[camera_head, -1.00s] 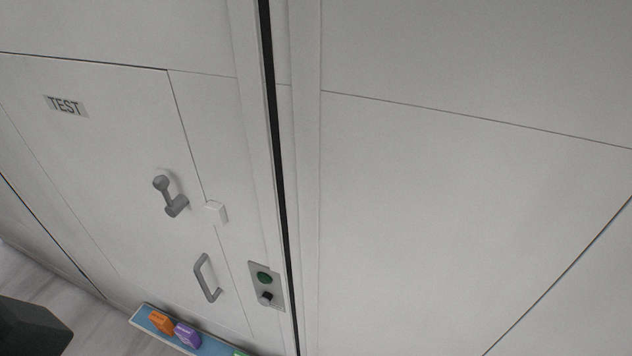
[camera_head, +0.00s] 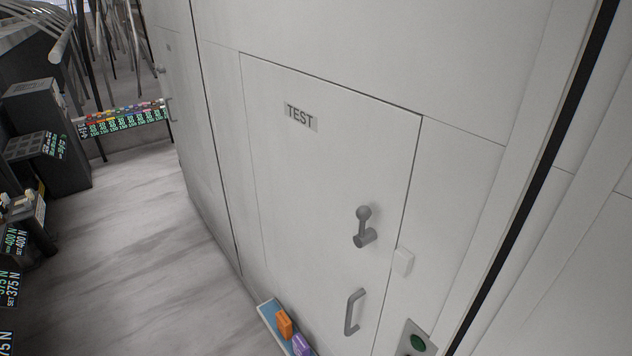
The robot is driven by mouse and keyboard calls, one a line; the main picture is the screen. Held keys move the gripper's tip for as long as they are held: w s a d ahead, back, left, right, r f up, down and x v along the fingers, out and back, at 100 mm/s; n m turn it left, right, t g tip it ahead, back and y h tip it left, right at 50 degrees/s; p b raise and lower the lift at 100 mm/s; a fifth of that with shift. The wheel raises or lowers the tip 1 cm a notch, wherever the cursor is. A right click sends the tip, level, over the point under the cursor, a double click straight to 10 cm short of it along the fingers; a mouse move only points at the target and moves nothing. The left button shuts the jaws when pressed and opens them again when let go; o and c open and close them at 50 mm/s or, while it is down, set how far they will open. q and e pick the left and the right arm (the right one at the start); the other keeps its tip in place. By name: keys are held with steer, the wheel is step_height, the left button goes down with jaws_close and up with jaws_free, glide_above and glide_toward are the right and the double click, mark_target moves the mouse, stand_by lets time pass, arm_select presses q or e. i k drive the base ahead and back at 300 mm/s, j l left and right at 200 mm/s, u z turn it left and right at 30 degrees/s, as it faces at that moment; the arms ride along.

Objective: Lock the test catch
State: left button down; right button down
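The test door (camera_head: 330,170) is a white panel in a white wall, with a "TEST" label (camera_head: 301,116) near its top. It looks flush in its frame. The test catch (camera_head: 363,228) is a grey lever near the door's right edge, its knob end pointing up from a pivot. A small white block (camera_head: 403,262) sits on the frame just right of the catch, and the lever does not reach over it. A grey D-shaped handle (camera_head: 354,312) is below the catch. Neither of my grippers is in view.
A plate with a green button (camera_head: 417,342) is at the bottom right. Grey floor (camera_head: 170,245) is open at left. Dark machines (camera_head: 45,135) stand at far left.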

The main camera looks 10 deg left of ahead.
mark_target(365, 237)
steer(key=i+j+z, duration=0.2)
steer(key=i+j, duration=0.15)
steer(key=j, duration=0.3)
steer(key=i+j, duration=0.15)
steer(key=j, duration=0.2)
steer(key=i+j+z, duration=0.15)
steer(key=j, duration=0.2)
